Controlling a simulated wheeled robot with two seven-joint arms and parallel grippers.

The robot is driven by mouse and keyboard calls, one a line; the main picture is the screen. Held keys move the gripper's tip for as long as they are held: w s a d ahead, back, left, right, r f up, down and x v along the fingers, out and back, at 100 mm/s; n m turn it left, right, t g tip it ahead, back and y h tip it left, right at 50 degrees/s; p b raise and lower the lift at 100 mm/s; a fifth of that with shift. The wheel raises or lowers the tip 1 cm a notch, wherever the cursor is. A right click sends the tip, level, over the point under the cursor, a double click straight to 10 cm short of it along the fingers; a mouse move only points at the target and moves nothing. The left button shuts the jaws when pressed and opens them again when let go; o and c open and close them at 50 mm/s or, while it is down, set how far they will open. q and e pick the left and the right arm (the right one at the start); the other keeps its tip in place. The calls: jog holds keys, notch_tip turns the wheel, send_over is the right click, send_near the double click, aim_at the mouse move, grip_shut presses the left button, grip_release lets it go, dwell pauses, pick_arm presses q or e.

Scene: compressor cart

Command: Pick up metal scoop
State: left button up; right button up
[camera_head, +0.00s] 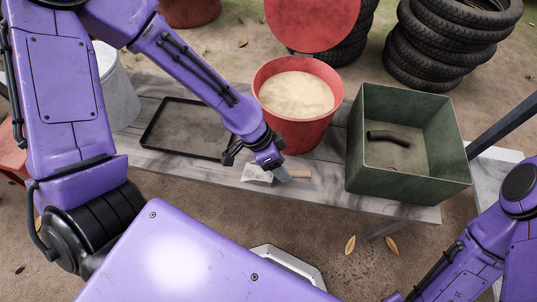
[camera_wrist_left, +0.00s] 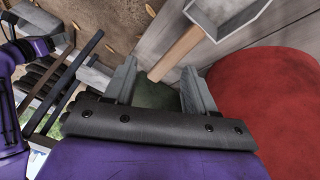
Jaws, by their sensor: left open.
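The metal scoop (camera_head: 257,174) lies on the near edge of the grey wooden bench. Its pale wooden handle (camera_head: 299,174) points right, and my left gripper partly covers its middle. My left gripper (camera_head: 281,176) is open over the scoop, near where the handle starts. In the left wrist view, the scoop's metal pan (camera_wrist_left: 228,14) is at the top and its handle slants down to the left, beyond the open fingers (camera_wrist_left: 160,75). Nothing shows between the fingertips in their grip. Only my right arm shows at the lower right of the head view, not its gripper.
A red bucket of pale grain-like material (camera_head: 328,130) stands just behind the scoop. A green box (camera_head: 408,178) holding a dark curved hose (camera_head: 388,137) stands to the right. A black tray (camera_head: 160,146) lies left. Stacked tyres (camera_head: 440,50) are behind.

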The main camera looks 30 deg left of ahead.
pick_arm(q)
jog(key=m+b, duration=0.1)
jog(key=w+m+b, duration=0.1)
jog(key=m, duration=0.1)
jog(key=w+a+m+b, duration=0.1)
jog(key=m, duration=0.1)
jog(key=shift+a+f+y+b, duration=0.1)
jog(key=shift+y+b, duration=0.2)
jog(key=shift+y, duration=0.1)
jog(key=b+x, duration=0.2)
jog(key=x, duration=0.2)
jog(key=shift+f, duration=0.25)
jog(key=b+x, duration=0.3)
jog(key=x, duration=0.2)
jog(key=shift+s+f+b, duration=0.15)
jog(key=shift+b, duration=0.2)
pick_arm(e)
notch_tip(320, 180, down, 12)
jog(key=shift+f, duration=0.15)
pick_arm(q)
grip_shut()
